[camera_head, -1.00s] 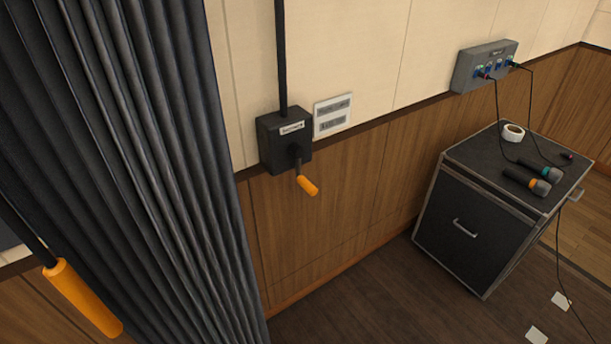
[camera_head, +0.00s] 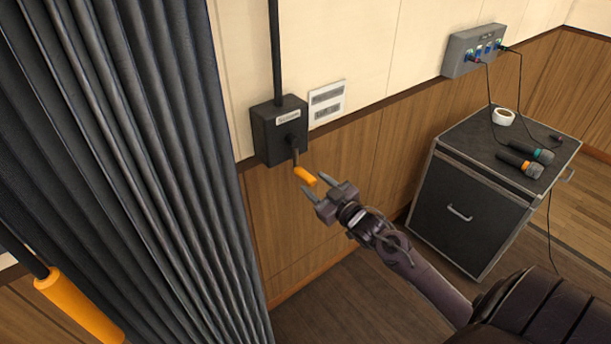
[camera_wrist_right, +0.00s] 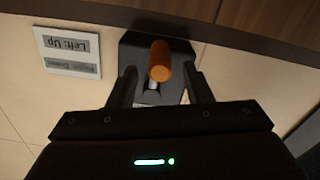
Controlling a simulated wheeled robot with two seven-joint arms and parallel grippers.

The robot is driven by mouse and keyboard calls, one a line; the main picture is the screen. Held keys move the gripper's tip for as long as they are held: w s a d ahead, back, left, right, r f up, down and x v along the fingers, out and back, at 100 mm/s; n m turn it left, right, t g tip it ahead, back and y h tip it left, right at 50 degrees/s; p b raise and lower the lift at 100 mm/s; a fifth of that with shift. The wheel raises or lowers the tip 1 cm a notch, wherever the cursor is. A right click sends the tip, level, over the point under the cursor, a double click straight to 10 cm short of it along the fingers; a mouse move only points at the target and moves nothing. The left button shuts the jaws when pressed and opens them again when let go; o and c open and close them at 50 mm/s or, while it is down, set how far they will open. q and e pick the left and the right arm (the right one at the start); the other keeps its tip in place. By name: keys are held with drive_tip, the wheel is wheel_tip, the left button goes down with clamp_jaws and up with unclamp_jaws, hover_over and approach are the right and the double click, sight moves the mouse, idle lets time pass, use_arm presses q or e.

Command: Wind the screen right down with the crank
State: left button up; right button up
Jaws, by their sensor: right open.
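The crank box (camera_head: 277,133) is a black housing on the wall, with a dark rod rising from its top. Its short crank arm ends in an orange handle (camera_head: 305,176) that hangs low and points to the right. My right gripper (camera_head: 315,184) is open, with its fingertips close to the handle, one on either side in the picture. In the right wrist view the orange handle (camera_wrist_right: 160,62) stands between the two open fingers, with a gap to each. I cannot tell how deep it lies between them. The screen and my left gripper are not in view.
A dark pleated curtain (camera_head: 130,160) hangs left of the box, with a larger orange grip (camera_head: 78,305) before it. A label plate (camera_head: 327,102) is beside the box. A black case (camera_head: 470,205) holding microphones and tape stands right, below a socket box (camera_head: 475,50).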

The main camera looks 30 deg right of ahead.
sight(297, 169)
drive_tip(key=shift+w+a+p, duration=0.15)
drive_tip(key=shift+w+p, duration=0.2)
drive_tip(key=shift+w, duration=2.1)
clamp_jaws()
